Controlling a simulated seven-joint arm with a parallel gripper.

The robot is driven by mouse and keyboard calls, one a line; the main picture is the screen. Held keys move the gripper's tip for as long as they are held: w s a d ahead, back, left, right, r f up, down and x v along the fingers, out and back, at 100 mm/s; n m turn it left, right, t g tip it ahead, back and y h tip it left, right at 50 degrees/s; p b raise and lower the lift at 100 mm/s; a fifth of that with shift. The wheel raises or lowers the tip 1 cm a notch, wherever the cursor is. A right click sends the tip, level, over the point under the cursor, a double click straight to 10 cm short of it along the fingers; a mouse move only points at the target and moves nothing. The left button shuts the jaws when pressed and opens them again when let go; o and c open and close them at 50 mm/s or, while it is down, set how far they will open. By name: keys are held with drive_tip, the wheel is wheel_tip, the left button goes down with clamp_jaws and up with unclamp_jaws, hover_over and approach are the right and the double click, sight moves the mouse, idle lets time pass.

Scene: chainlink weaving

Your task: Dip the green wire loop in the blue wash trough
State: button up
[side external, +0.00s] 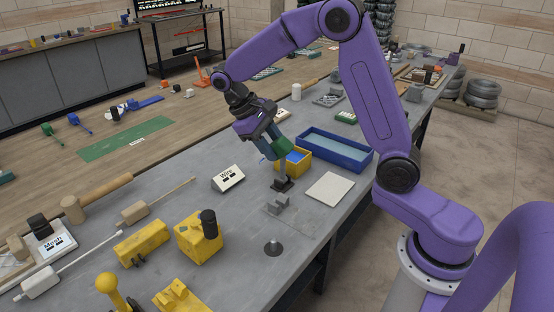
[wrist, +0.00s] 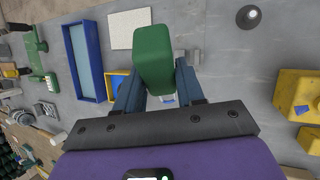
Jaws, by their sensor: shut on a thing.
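My gripper (side external: 275,149) is shut on a chunky green block (wrist: 153,60), the only green part of the green wire loop I can make out. No thin wire shows apart from it. The blue wash trough (side external: 346,157) is a long open tray holding pale blue liquid, right of my gripper. It also shows in the wrist view (wrist: 98,61), left of the green block.
A yellow box with a blue inside (side external: 294,170) stands between my gripper and the trough. A pale square plate (side external: 330,187) lies in front of the trough. A "Wire" sign (side external: 228,178) stands to the left. Yellow blocks (side external: 199,238) occupy the near bench.

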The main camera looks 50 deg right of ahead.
sight(272, 143)
wheel_tip(272, 143, up, 6)
drive_tip(key=shift+f, duration=0.1)
drive_tip(key=shift+d, duration=0.7)
drive_tip(key=s+d+m+g+h, duration=0.1)
drive_tip(key=s+d, duration=0.3)
drive_tip(key=d, duration=1)
drive_tip(key=s+d+m+g, duration=0.1)
drive_tip(key=s+d, duration=0.3)
drive_tip(key=d, duration=1)
drive_tip(key=w+d+f, duration=0.1)
drive_tip(key=w+f, duration=0.1)
drive_tip(key=f, duration=0.6)
drive_tip(key=w+d+f, duration=0.1)
drive_tip(key=w+f, duration=0.2)
drive_tip(key=f, duration=0.5)
drive_tip(key=shift+r, duration=2.8)
